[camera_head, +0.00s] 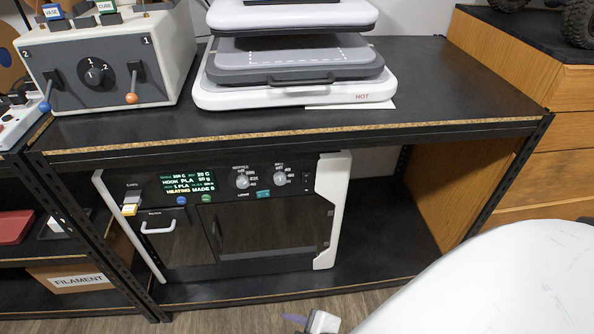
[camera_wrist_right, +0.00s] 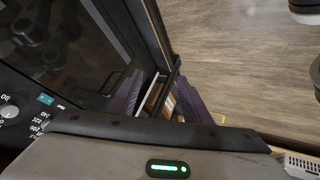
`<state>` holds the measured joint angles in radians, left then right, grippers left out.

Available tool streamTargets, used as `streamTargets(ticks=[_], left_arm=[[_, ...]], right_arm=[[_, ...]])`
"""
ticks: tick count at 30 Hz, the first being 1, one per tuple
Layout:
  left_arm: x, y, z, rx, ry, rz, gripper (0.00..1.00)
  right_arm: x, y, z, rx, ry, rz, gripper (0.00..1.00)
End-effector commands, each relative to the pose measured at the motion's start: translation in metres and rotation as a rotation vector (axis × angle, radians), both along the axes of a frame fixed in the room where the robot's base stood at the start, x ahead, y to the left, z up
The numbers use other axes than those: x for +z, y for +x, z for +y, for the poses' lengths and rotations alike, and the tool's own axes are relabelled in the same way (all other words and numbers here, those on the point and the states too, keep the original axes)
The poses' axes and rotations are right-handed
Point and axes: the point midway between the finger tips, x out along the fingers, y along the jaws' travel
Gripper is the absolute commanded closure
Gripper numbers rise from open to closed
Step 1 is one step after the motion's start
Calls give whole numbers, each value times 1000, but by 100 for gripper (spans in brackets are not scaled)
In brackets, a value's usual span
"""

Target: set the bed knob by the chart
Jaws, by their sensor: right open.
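The bed knob (camera_head: 280,178) is the right one of two silver knobs on the dark panel of a printer (camera_head: 330,215) on the lower shelf. The nozzle knob (camera_head: 243,181) is left of it. The pointer settings are too small to read surely. I cannot make out a chart. My right gripper (camera_head: 308,322) shows at the bottom edge of the head view, below and apart from the printer. In the wrist view its purple fingers (camera_wrist_right: 160,98) are apart, with nothing held. My left gripper is out of view.
A heat press (camera_head: 295,95) marked "HOT" and a control box (camera_head: 105,62) with levers stand on the shelf top above. The shelf's front edge (camera_head: 300,136) overhangs the printer. Wooden drawers (camera_head: 545,150) stand at right. A filament box (camera_head: 75,279) is at lower left.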

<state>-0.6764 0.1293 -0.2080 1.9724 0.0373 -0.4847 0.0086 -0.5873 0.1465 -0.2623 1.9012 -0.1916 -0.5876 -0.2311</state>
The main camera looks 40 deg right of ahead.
Motion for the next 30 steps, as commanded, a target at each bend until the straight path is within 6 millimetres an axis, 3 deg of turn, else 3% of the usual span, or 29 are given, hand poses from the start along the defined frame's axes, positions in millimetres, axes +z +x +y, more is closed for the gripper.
streamTargets(ticks=[3,5,10,15,18,21,30], left_arm=[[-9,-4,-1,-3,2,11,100],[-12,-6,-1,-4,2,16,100],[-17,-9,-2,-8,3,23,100],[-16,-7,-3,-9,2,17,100],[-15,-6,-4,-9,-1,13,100],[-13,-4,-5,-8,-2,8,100],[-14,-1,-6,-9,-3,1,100]], right_arm=[[-12,38,-29,319,-504,-32,56],[-8,61,-50,480,-803,-30,56],[44,126,-102,795,-1611,64,56],[109,166,-123,893,-2168,247,56],[133,175,-125,899,-2335,329,56],[143,182,-128,896,-2407,372,56],[145,221,-154,894,-2415,376,56]])
